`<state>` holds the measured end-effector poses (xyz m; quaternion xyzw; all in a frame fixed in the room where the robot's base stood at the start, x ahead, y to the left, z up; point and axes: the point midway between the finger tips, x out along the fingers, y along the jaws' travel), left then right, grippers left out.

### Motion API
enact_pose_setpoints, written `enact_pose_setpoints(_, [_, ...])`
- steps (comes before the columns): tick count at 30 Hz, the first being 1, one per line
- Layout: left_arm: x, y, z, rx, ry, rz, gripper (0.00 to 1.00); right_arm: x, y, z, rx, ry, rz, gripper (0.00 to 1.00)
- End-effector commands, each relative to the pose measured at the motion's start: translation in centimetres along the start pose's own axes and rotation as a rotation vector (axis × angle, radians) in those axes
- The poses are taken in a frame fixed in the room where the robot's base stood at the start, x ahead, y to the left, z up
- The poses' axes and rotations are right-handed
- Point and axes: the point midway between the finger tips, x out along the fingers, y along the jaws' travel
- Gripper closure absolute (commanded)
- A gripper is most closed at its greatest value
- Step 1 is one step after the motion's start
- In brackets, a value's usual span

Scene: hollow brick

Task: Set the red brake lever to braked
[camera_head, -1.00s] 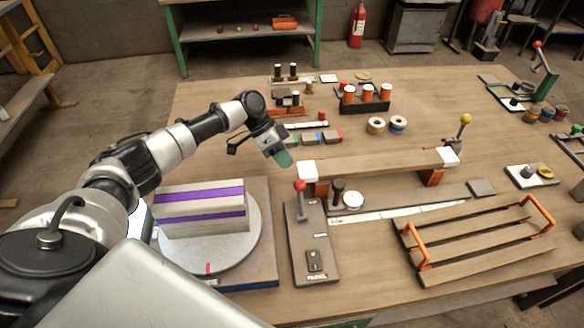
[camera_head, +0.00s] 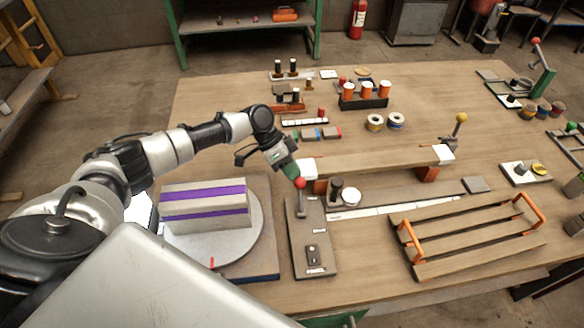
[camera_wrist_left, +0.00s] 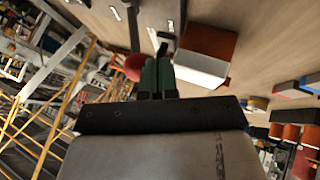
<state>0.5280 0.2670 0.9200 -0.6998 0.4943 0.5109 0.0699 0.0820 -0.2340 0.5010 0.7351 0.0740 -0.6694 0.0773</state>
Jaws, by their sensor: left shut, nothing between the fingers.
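The red-knobbed brake lever (camera_head: 300,184) stands near the far end of a grey base plate (camera_head: 309,241) on the workbench. Its short stem rises from the plate, and a dark block with a pale label sits at the near end. My left gripper (camera_head: 293,172) is shut and empty, its green fingertips right at the far side of the red knob. In the left wrist view, the red knob (camera_wrist_left: 133,67) shows just left of the shut green fingers (camera_wrist_left: 157,75), partly hidden by them. I cannot tell whether they touch. My right gripper is not in view.
A round turntable (camera_head: 240,247) carrying a purple-striped block (camera_head: 205,207) lies left of the plate. A wooden beam (camera_head: 375,168) on supports is just beyond the lever, to the right. An orange-handled slatted rack (camera_head: 470,233) lies at the right.

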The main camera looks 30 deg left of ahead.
Motion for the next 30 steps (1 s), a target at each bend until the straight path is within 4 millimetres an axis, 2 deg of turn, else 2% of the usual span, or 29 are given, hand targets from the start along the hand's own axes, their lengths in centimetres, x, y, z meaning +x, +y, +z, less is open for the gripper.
enact_pose_setpoints(13, [-0.4,1.2,-0.4,0.042,-0.004,-0.071,1.0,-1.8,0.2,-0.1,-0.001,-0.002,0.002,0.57])
enact_pose_setpoints(22, [-0.8,3.3,-0.7,0.123,-0.015,-0.208,1.0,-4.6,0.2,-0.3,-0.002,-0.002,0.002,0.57])
enact_pose_setpoints(30, [-0.5,4.8,-0.7,0.121,-0.013,-0.209,1.0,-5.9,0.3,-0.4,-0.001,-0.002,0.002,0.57])
